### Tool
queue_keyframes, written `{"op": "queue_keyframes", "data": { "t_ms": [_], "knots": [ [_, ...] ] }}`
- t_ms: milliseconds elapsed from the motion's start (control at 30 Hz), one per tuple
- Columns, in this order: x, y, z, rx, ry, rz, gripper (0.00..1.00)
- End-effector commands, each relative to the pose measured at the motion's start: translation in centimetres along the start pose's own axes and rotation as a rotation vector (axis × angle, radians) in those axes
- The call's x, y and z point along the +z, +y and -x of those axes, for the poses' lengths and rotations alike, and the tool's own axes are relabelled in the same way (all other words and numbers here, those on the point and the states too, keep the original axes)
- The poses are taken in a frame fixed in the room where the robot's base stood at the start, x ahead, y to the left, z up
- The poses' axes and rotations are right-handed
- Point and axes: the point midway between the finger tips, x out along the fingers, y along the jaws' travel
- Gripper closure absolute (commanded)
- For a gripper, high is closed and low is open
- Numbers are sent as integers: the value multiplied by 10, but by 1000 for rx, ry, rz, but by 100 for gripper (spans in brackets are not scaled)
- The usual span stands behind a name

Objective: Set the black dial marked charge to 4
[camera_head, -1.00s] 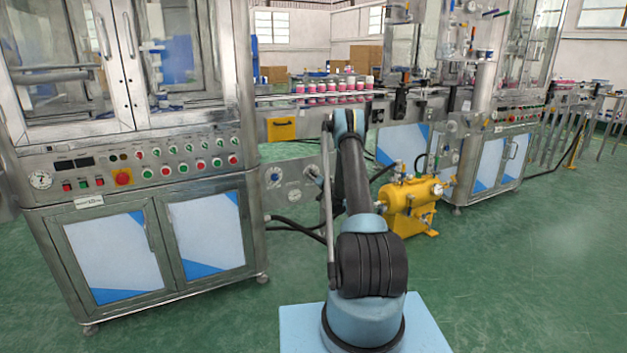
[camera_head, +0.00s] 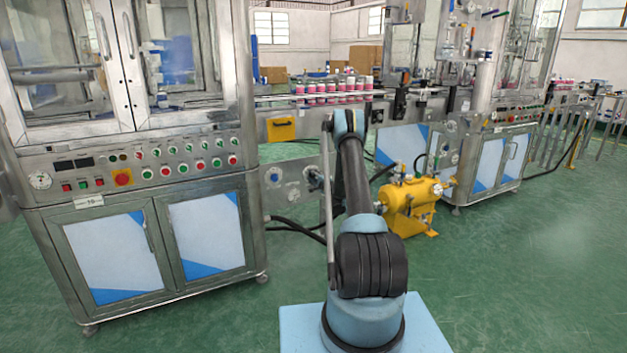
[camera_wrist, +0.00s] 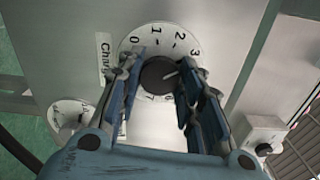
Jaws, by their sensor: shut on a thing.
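The black dial (camera_wrist: 155,72) sits on a grey panel in the wrist view, on a round white scale plate (camera_wrist: 135,52). The numbers 0, 1, 2 and 3 show along its top. A label reading "Charge" (camera_wrist: 104,58) is at its left, partly covered. The dial's pale pointer line points right and slightly up, past 3; the marks there are hidden behind a finger. My gripper (camera_wrist: 160,78) is shut on the dial, one finger on each side. In the head view, my arm hides the gripper and the dial.
In the wrist view, another round white gauge (camera_wrist: 72,116) is at lower left and a box with a dark knob (camera_wrist: 258,138) at lower right. In the head view, a yellow tank unit (camera_head: 405,205) stands right of my arm and a steel cabinet (camera_head: 150,200) at left.

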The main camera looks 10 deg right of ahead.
Motion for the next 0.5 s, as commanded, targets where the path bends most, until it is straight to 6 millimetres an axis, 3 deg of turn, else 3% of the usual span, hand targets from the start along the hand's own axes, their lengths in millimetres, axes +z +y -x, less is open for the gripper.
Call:
{"op": "queue_keyframes", "data": {
  "t_ms": [33, 500],
  "knots": [
    [-7, 0, 0, -1, 12, -40, 90],
    [-6, 0, 0, -3, 11, -413, 90]
  ]
}}
